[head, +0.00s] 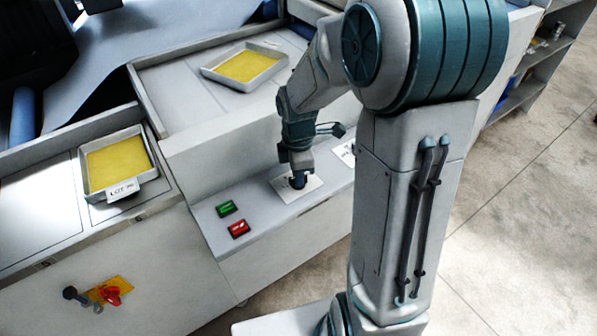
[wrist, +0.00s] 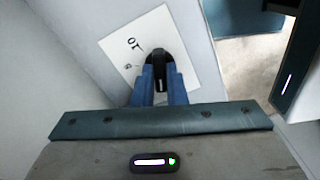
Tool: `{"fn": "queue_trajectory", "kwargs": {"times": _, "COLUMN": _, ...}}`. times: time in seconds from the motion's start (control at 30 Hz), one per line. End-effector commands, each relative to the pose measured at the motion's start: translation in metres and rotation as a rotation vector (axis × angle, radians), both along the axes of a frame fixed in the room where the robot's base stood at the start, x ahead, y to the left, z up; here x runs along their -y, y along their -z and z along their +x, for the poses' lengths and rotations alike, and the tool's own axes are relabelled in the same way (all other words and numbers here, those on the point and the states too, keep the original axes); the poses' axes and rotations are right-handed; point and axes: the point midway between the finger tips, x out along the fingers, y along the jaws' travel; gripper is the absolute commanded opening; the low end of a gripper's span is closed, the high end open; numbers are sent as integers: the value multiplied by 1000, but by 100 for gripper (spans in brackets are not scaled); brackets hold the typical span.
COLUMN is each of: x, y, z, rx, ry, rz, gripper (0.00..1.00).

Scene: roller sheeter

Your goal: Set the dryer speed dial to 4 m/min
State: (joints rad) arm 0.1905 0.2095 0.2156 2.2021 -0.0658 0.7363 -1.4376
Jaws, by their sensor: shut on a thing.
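The speed dial is a dark knob (wrist: 153,62) on a white label plate (wrist: 180,32), which lies on the grey sloped panel. In the wrist view my gripper (wrist: 162,76) has its two blue fingers closed on the knob from above. The plate shows the marks "10" and "8" at the left of the knob; the other marks are hidden or not legible. A pale line shows on the knob, but the set value cannot be read. In the head view my gripper (head: 298,181) covers the knob, and the plate (head: 284,191) shows around it.
A green button (head: 227,209) and a red button (head: 238,228) sit left of the dial. A second white label (head: 344,153) is partly behind my arm. Trays of yellow material (head: 202,71) (head: 84,163) stand on the machine. A red rotary switch (head: 110,294) is on the front.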

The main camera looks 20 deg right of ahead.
Motion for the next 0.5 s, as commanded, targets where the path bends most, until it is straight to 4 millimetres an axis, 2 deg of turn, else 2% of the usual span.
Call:
{"fn": "queue_trajectory", "kwargs": {"times": 0.2, "x": 0, "y": -2, "z": 1, "rx": 5, "ry": -3, "rz": 0, "gripper": 0}}
{"fn": "queue_trajectory", "kwargs": {"times": 0.23, "x": 0, "y": -2, "z": 2, "rx": 5, "ry": -3, "rz": 0, "gripper": 17}}
{"fn": "queue_trajectory", "kwargs": {"times": 0.3, "x": 0, "y": -1, "z": 1, "rx": 5, "ry": -3, "rz": 0, "gripper": 34}}
{"fn": "queue_trajectory", "kwargs": {"times": 0.5, "x": 0, "y": -1, "z": 1, "rx": 2, "ry": -1, "rz": 0, "gripper": 34}}
